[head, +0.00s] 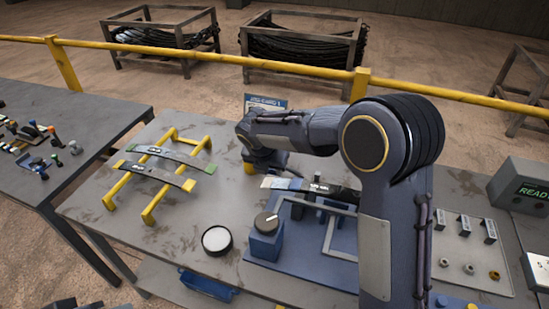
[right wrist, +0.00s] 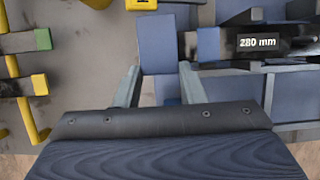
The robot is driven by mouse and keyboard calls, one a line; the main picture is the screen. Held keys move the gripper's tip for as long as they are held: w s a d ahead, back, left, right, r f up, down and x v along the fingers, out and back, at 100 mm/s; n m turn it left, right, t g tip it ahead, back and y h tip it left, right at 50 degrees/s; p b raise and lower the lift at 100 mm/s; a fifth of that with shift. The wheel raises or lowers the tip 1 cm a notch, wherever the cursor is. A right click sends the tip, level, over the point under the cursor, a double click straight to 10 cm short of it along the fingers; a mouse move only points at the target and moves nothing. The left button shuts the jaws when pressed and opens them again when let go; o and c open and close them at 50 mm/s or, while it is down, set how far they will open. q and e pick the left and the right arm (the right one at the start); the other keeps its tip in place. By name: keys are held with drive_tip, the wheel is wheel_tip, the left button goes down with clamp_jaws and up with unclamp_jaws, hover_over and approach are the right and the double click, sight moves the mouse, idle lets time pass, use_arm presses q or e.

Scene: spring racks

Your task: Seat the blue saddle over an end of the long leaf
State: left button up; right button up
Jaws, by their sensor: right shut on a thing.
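The long leaf (head: 318,188) is a dark strip marked "280 mm" lying across the blue fixture, with a paler left end. It also shows in the right wrist view (right wrist: 275,44), running to the right. My right gripper (right wrist: 160,72) is shut on a blue block, which I take to be the blue saddle (right wrist: 158,42). The saddle is just left of the leaf's left end in the wrist view; I cannot tell whether they touch. In the head view my right gripper (head: 262,163) is by that left end, and my own arm partly hides the leaf.
The blue fixture (head: 290,265) carries a dial block (head: 266,238) in front of the leaf. A yellow rack (head: 150,215) with two leaves stands left. A round white-topped pot (head: 217,240) is between them. Small parts (head: 465,225) lie right.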

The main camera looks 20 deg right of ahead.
sight(272, 188)
drive_tip(key=shift+s, duration=0.1)
drive_tip(key=shift+r, duration=0.1)
drive_tip(key=shift+f+b, duration=1.45)
drive_tip(key=shift+f, duration=1.25)
drive_tip(key=shift+p, duration=0.55)
drive_tip(key=shift+f+b, duration=0.55)
drive_tip(key=shift+f, duration=0.35)
idle(0.3)
drive_tip(key=o, duration=1.1)
